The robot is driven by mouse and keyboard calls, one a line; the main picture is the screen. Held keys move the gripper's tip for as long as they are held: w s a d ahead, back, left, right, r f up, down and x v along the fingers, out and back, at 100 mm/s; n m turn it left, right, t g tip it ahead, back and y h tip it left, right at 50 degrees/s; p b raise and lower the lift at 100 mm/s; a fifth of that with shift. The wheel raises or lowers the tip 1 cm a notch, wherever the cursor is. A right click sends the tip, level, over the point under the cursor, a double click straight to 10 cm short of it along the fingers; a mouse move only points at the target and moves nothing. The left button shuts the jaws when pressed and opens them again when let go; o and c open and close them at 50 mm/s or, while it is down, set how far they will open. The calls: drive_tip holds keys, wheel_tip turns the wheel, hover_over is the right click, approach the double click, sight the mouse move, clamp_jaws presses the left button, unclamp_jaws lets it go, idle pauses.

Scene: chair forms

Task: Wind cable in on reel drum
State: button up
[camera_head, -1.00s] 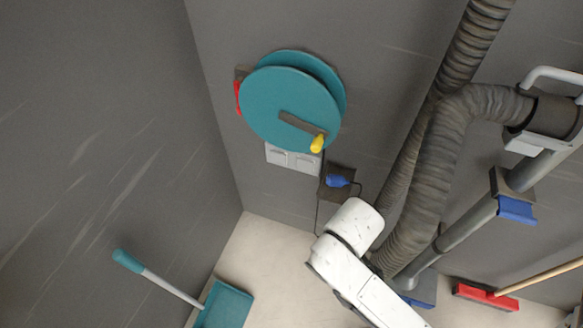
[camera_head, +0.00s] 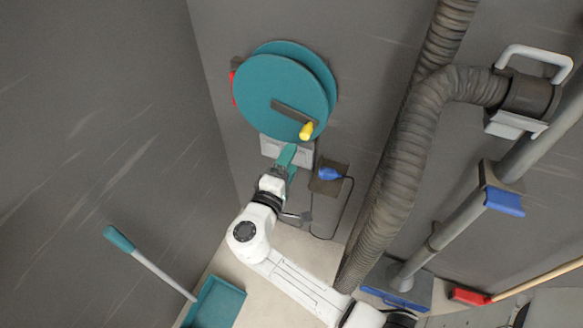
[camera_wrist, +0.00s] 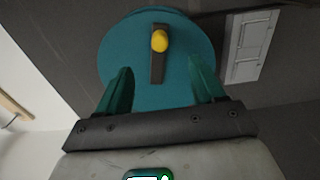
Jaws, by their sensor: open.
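The teal reel drum (camera_head: 262,98) is mounted on the grey wall. Its dark crank arm (camera_head: 290,112) ends in a yellow knob (camera_head: 306,130) at the lower right of the disc. The black cable (camera_head: 347,205) hangs in a loop below a blue plug (camera_head: 328,174) on the wall. My gripper (camera_head: 286,158) is below the reel, apart from the knob. In the wrist view my gripper (camera_wrist: 162,88) is open with empty teal fingers. The yellow knob (camera_wrist: 159,41) and the crank lie ahead, between the fingers' lines.
A pale socket plate (camera_head: 287,150) sits under the reel; it also shows in the wrist view (camera_wrist: 251,45). A ribbed grey hose (camera_head: 408,145) runs down on the right. A teal dustpan (camera_head: 216,303) and a red broom head (camera_head: 468,295) are low down.

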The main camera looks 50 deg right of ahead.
sight(303, 138)
drive_tip(key=b+x, duration=0.2)
drive_tip(key=x, duration=0.8)
drive_tip(key=shift+d+f, duration=0.15)
drive_tip(key=shift+f, duration=0.05)
drive_tip(key=shift+w+d+r, duration=0.15)
drive_tip(key=shift+w+d, duration=0.1)
drive_tip(key=shift+d, duration=0.4)
drive_tip(key=c, duration=1)
drive_tip(key=o, duration=0.4)
drive_tip(key=shift+s+r+p, duration=0.1)
drive_tip(key=shift+r+p, duration=1.25)
drive_tip(key=shift+r, duration=1.05)
